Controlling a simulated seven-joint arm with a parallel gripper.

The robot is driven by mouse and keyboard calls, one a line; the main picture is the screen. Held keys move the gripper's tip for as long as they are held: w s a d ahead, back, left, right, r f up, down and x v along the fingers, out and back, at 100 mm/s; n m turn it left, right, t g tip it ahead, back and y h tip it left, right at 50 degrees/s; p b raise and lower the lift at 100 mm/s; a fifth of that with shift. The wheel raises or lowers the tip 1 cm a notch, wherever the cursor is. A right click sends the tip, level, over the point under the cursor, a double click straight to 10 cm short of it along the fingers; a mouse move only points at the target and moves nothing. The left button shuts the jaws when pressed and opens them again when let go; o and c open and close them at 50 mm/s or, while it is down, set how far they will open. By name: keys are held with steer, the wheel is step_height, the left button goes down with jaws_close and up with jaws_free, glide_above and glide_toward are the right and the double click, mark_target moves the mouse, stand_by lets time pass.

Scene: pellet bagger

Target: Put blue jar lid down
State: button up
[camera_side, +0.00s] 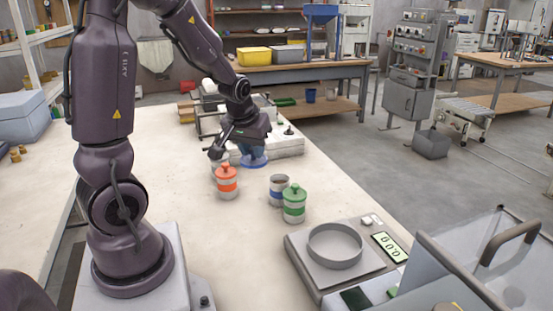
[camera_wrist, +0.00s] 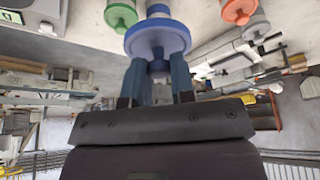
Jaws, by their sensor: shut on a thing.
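The blue jar lid (camera_side: 253,162) is a blue disc with a knob, low over the beige table (camera_side: 180,150), behind the jars. I cannot tell whether it touches the tabletop. My gripper (camera_side: 251,149) points down, its blue fingers shut on the lid's knob. In the wrist view the lid (camera_wrist: 158,38) lies flat across the fingertips (camera_wrist: 159,72). The blue-banded jar (camera_side: 279,190) stands upright and open, to the right and front of the lid. It is mostly hidden behind the lid in the wrist view.
A green-lidded jar (camera_side: 294,204) stands beside the blue-banded jar. An orange-lidded jar (camera_side: 227,183) stands left, with another pale jar partly behind it. A scale (camera_side: 335,256) with a round pan is at front right. The table's middle left is clear.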

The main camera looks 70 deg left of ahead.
steer(key=w+d+f+m, duration=0.2)
steer(key=w+d+f, duration=0.45)
steer(key=w, duration=0.25)
steer(key=shift+n, duration=0.7)
steer(key=w+a+f, duration=0.2)
steer(key=w+f, duration=0.1)
steer(key=w, duration=0.1)
steer(key=w+a+f, duration=0.2)
steer(key=w+f, duration=0.1)
steer(key=w, duration=0.2)
steer(key=w+a+f, duration=0.2)
steer(key=w+f, duration=0.1)
steer(key=w, duration=0.2)
steer(key=shift+w+a+f, duration=0.1)
steer(key=shift+a+f, duration=0.2)
steer(key=shift+a, duration=0.05)
steer(key=shift+w+a+f, duration=0.15)
steer(key=shift+w+f, duration=0.2)
steer(key=shift+f, duration=0.1)
steer(key=shift+w+f, duration=0.1)
steer(key=shift+f, duration=1.45)
steer(key=shift+f, duration=0.1)
steer(key=o, duration=0.9)
